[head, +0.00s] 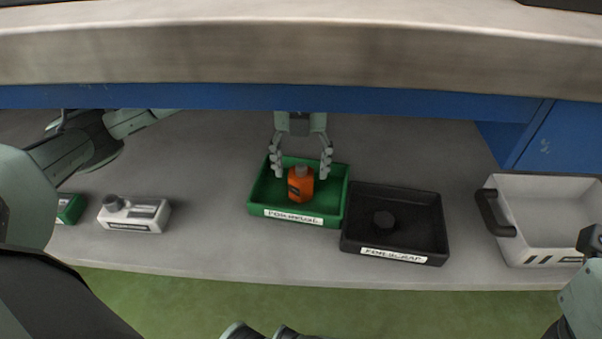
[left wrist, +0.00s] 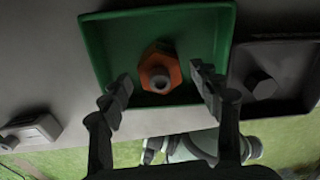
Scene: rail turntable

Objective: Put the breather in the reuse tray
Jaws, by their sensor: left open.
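The orange breather (head: 300,186), a hexagonal part with a grey top, sits inside the green tray (head: 258,206) with a white label that seems to read "for reuse". It also shows in the left wrist view (left wrist: 160,70), resting on the green tray's (left wrist: 98,45) floor. My left gripper (head: 301,163) is open. Its fingers are spread on either side of the breather, above the tray, and gaps show between them and the part in the left wrist view (left wrist: 160,82).
A black tray (head: 433,235) labelled for scrap, holding a dark hexagonal part (head: 384,219), stands right of the green tray. A white bin (head: 555,245) with a dark handle is farther right. A grey-white box (head: 134,215) and a green item (head: 70,208) stand left. A beam crosses above.

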